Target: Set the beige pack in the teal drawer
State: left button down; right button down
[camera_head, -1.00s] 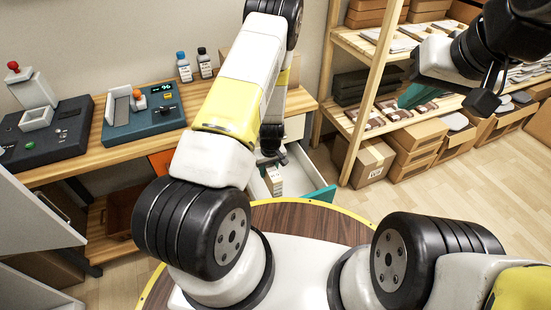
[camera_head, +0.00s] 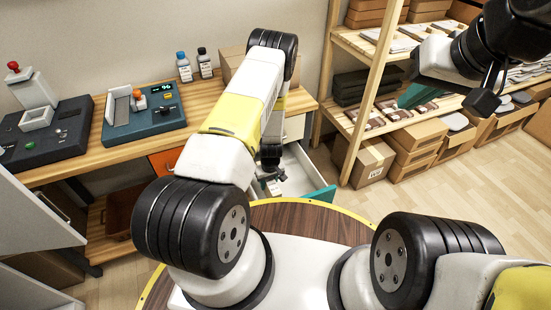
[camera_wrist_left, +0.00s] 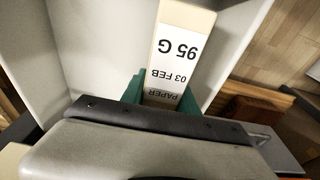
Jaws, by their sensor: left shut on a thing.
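The teal drawer (camera_head: 318,201) is pulled open below the wooden bench, with a teal front and a white inside. My left gripper (camera_head: 270,177) reaches down into it. It is shut on the beige pack (camera_wrist_left: 182,50), which has a white label reading 95 G, 03 FEB, PAPER. In the left wrist view the pack is between teal finger pads, with white drawer walls (camera_wrist_left: 85,35) on both sides. In the head view only a small part of the pack (camera_head: 274,188) shows below the gripper; whether it touches the drawer floor is hidden. My right gripper (camera_head: 484,98) hangs at the upper right, away from the drawer; its jaws are unclear.
The bench (camera_head: 205,105) holds two dark devices, two small bottles (camera_head: 184,67) and a cardboard box (camera_head: 232,65). An orange drawer front (camera_head: 165,162) is left of the open drawer. A wooden shelf (camera_head: 360,120) with boxes stands at the right. The floor between is clear.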

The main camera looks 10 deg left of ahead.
pick_arm(q)
jog(key=shift+f, duration=0.3)
jog(key=shift+f, duration=0.25)
jog(key=c, duration=0.9)
grip_release()
jog(key=shift+r, duration=0.1)
